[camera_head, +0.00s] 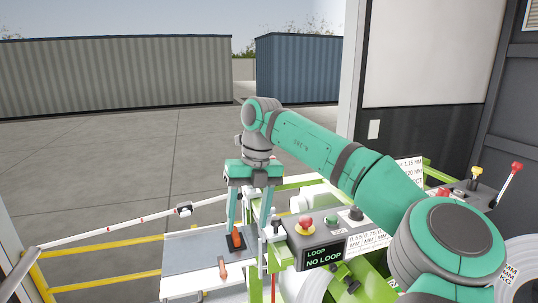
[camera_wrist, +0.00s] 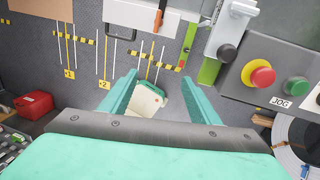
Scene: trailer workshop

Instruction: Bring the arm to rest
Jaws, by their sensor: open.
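My gripper (camera_head: 251,220) hangs downward from my teal arm, with its two fingers apart and nothing held between them. My arm reaches out from the lower right, bent down at the wrist.
The control box has a red button (camera_head: 306,223) and a "LOOP / NO LOOP" display. A grey table (camera_head: 186,250) holds orange-handled tools (camera_head: 222,268). Yellow rails (camera_head: 105,262) and a white bar (camera_head: 120,228) stand left. A red box (camera_wrist: 33,104) lies on the floor.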

